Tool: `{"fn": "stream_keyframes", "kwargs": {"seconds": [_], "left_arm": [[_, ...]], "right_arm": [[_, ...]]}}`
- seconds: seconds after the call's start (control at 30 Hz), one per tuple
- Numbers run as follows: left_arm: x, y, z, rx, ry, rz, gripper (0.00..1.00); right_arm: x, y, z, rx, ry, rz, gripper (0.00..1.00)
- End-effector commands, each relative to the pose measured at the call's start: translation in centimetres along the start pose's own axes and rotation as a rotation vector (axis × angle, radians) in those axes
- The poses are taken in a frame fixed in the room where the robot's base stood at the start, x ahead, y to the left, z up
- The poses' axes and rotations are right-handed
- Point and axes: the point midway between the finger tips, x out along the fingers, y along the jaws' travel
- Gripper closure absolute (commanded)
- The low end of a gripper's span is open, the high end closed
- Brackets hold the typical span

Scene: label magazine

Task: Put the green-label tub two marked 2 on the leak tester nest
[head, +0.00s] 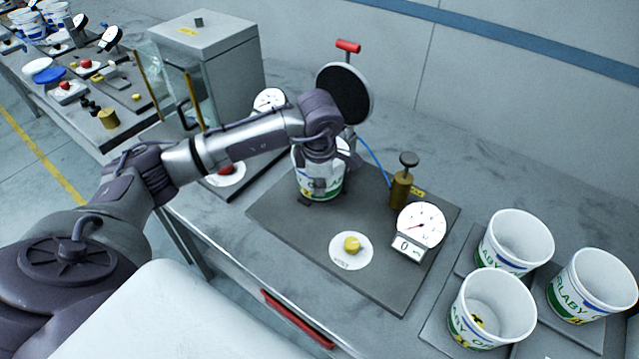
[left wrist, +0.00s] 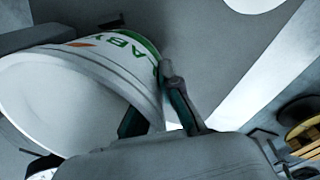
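A white tub with a green label (head: 304,181) stands at the back of the dark tester plate (head: 375,262). It also fills the left of the left wrist view (left wrist: 95,72), where its wide mouth faces the camera. My left gripper (head: 322,188) is at this tub, with its wrist above it. In the left wrist view one finger (left wrist: 181,98) lies against the tub's outer wall, and the gripper appears shut on the wall. The other finger is mostly hidden. The nest under the tub is hidden, and no number is readable on it. My right gripper is out of view.
On the plate are a yellow knob (head: 352,244), a dial gauge (head: 420,224) and a brass plunger (head: 400,185). A black disc with a red handle (head: 345,92) stands behind the tub. Three open tubs, including one in front (head: 490,308), stand at the right. A glass-sided cabinet (head: 215,65) is at the back left.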

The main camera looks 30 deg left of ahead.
Motion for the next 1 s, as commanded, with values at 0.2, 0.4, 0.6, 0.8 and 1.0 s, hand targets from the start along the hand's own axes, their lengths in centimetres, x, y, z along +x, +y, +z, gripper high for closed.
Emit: {"fn": "stream_keyframes", "kwargs": {"seconds": [0.2, 0.4, 0.6, 0.8, 1.0], "left_arm": [[0.69, -0.08, 0.01, 0.001, -0.001, 0.001, 1.0], [0.98, -0.11, -0.01, 0.0, 0.0, 0.001, 1.0], [0.81, -0.09, -0.01, 0.0, 0.0, 0.001, 0.69], [0.8, -0.08, -0.02, 0.0, 0.0, 0.001, 0.69], [0.07, 0.03, 0.04, 0.0, -0.002, 0.003, 0.69]], "right_arm": [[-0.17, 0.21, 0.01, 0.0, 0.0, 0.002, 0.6], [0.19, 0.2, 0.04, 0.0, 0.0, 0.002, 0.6], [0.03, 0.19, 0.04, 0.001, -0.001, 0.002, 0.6], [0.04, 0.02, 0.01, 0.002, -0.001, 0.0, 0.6], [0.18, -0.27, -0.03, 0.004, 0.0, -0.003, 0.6]]}}
